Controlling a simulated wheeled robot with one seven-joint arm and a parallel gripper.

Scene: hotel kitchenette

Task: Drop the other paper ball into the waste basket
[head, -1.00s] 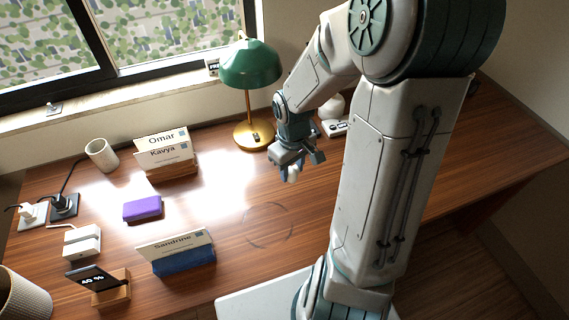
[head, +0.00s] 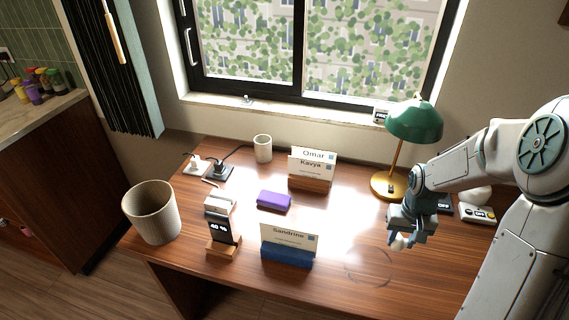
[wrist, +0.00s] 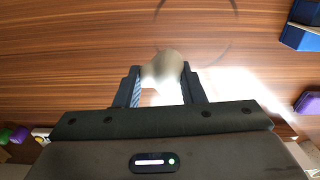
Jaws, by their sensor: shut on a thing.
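My gripper (head: 402,238) is over the right part of the desk, in front of the green lamp, shut on a small whitish paper ball (head: 397,244). In the wrist view the pale paper ball (wrist: 165,67) sits between the two fingertips (wrist: 162,82). The wood desk top is behind it. A beige ribbed waste basket (head: 152,222) appears to stand upright at the desk's left front corner, far to the left of my gripper. Its bottom inside is hidden. No other paper ball shows.
Between gripper and basket are a Sandrine name card on a blue holder (head: 287,254), a phone on a stand (head: 224,235), a purple block (head: 274,200) and a white charger (head: 219,205). Behind are a cup (head: 262,149), name cards (head: 311,172) and the green lamp (head: 413,122).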

